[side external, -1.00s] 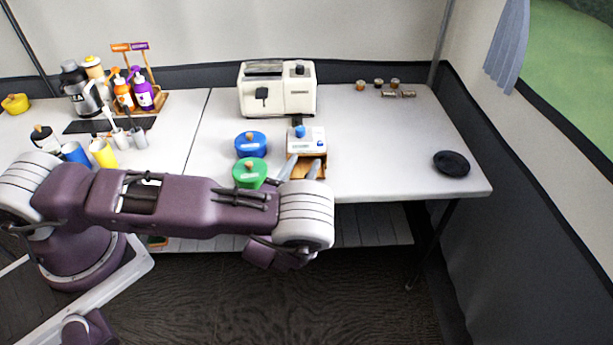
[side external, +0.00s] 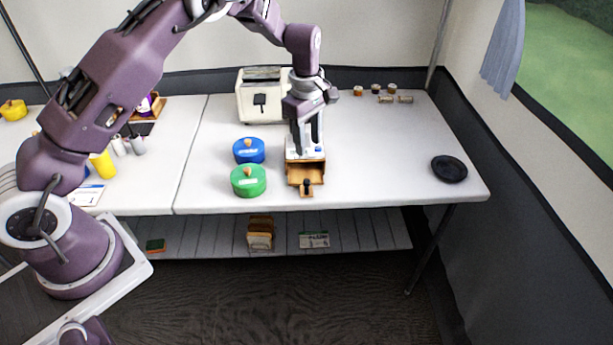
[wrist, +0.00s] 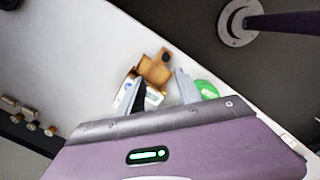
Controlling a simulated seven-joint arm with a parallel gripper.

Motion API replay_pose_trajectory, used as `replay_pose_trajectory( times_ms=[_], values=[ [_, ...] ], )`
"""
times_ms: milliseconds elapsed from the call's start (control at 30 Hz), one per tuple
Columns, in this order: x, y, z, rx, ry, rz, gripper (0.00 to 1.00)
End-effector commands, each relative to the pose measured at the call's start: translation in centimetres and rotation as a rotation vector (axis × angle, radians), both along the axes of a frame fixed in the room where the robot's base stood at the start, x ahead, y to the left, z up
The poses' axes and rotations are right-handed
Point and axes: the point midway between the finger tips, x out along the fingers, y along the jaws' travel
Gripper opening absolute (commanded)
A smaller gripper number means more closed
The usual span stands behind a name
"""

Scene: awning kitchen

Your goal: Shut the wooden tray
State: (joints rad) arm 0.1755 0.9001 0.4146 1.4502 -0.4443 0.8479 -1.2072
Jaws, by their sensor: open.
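The wooden tray (side external: 306,172) is a small brown drawer under a white box-like device (side external: 291,148). It sticks out toward the front of the table, with a dark knob (side external: 307,186) on its front. In the wrist view the tray (wrist: 155,70) lies just beyond the fingers, its dark knob (wrist: 165,54) at the far end. My gripper (side external: 308,146) is over the white device, behind the pulled-out tray, pointing down. In the wrist view my gripper (wrist: 163,88) has its two fingers apart with nothing held. Whether a finger touches the device is unclear.
A green lidded pot (side external: 248,182) and a blue one (side external: 249,151) stand left of the tray. A white toaster (side external: 252,102) is behind. A black dish (side external: 449,169) lies far right. The table between tray and dish is clear.

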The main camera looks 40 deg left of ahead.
Motion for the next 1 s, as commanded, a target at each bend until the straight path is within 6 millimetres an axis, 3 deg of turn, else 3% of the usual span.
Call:
replay_pose_trajectory(
  times_ms=[33, 400, 533, 767, 1000],
  values=[
    [-1.0, -0.2, -3.0, 0.003, 0.036, -0.009, 0.41],
    [-1.0, -0.3, -10.0, 0.004, 0.036, -0.018, 0.41],
    [-1.0, -0.4, -11.2, 0.004, 0.036, -0.019, 0.41],
    [-1.0, -0.4, -11.4, 0.004, 0.035, -0.020, 0.41],
    [-1.0, -0.4, -11.4, 0.004, 0.036, -0.021, 0.00]
  ],
)
